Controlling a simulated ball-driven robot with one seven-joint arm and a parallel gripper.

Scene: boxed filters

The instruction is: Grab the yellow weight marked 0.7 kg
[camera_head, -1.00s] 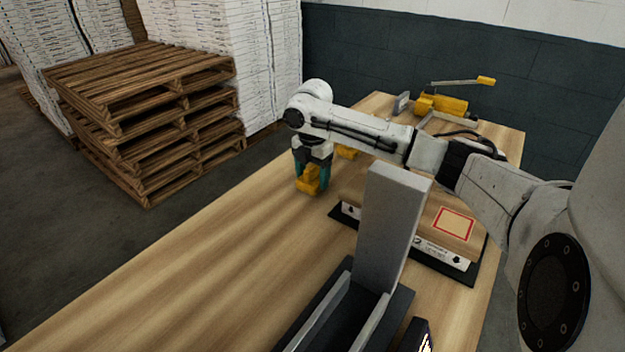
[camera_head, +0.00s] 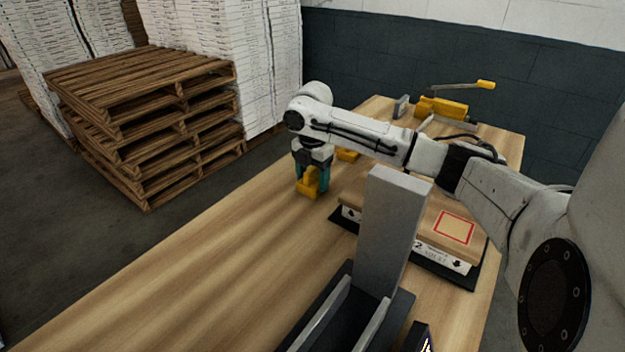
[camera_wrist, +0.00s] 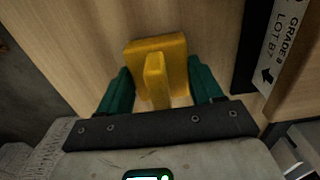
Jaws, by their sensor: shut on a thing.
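A yellow weight (camera_head: 309,184) is at my gripper (camera_head: 311,180) near the left edge of the wooden table (camera_head: 200,262). In the wrist view the yellow weight (camera_wrist: 157,62) has a wide block and a raised narrow handle between the two teal fingers of my gripper (camera_wrist: 162,90). My gripper is shut on the weight. No 0.7 kg marking can be read on it. Whether its underside touches the table is hard to tell. Another yellow piece (camera_head: 347,155) sits behind, partly hidden by my arm.
A box with a red square (camera_head: 454,228) lies on a dark base right of my gripper. A grey upright block (camera_head: 392,225) stands in front. A yellow tool with a lever (camera_head: 442,106) is at the back. The table's left front is clear. Stacked pallets (camera_head: 140,110) stand on the floor.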

